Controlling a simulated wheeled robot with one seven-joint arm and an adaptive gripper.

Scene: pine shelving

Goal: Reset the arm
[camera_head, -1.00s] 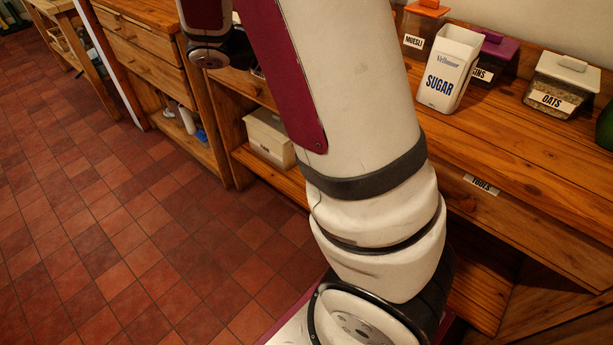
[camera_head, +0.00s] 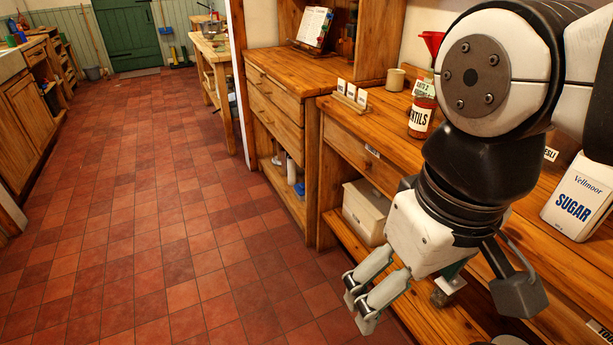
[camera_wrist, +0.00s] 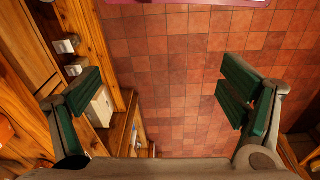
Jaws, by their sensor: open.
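My arm hangs down from the right in the head view, in front of the shelving counter. My gripper (camera_head: 402,302) is at its lower end, pointing down and to the left over the tiled floor by the lower shelf. In the wrist view, the green-padded fingers of my gripper (camera_wrist: 160,95) are spread wide apart.
A pale bin (camera_head: 366,212) sits on the lower shelf near my gripper. The floor (camera_head: 160,220) to the left is clear.

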